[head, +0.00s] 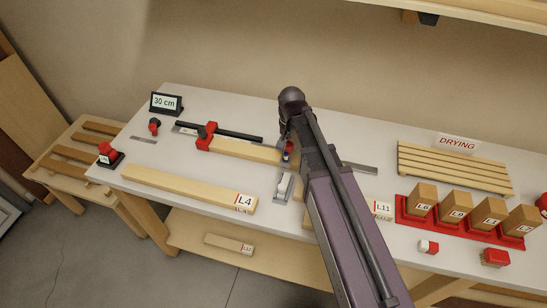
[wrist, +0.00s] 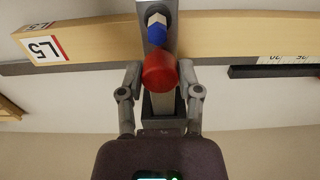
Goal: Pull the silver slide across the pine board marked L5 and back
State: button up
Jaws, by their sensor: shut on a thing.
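The pine board (head: 245,151) lies on the bench with a red clamp (head: 206,137) near its left end. Its L5 label (wrist: 43,48) shows upside down at the left in the wrist view; my arm hides that end in the head view. The silver slide (head: 284,188) crosses the board near the labelled end. It also shows in the wrist view (wrist: 143,14), with a blue piece and a red knob (wrist: 159,72) on it. The exact contact is partly hidden by the knob.
A board marked L4 (head: 190,187) lies in front. A dark bar (head: 232,131) lies behind the pine board. To the right are a block marked L11 (head: 382,210), a red rack (head: 408,217) with labelled blocks and a slatted drying rack (head: 450,166). A 30 cm sign (head: 166,103) stands left.

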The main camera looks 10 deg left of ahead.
jog(key=shift+w, duration=0.15)
jog(key=shift+w+d, duration=0.2)
jog(key=shift+w, duration=1.2)
jog(key=shift+w+d, duration=0.2)
jog(key=shift+w, duration=1.2)
jog(key=shift+w+d, duration=0.2)
jog(key=shift+w, duration=1.2)
jog(key=o, duration=0.9)
jog(key=shift+o, duration=0.2)
jog(key=shift+r, duration=0.15)
notch_tip(320, 180, up, 9)
jog(key=p, duration=0.9)
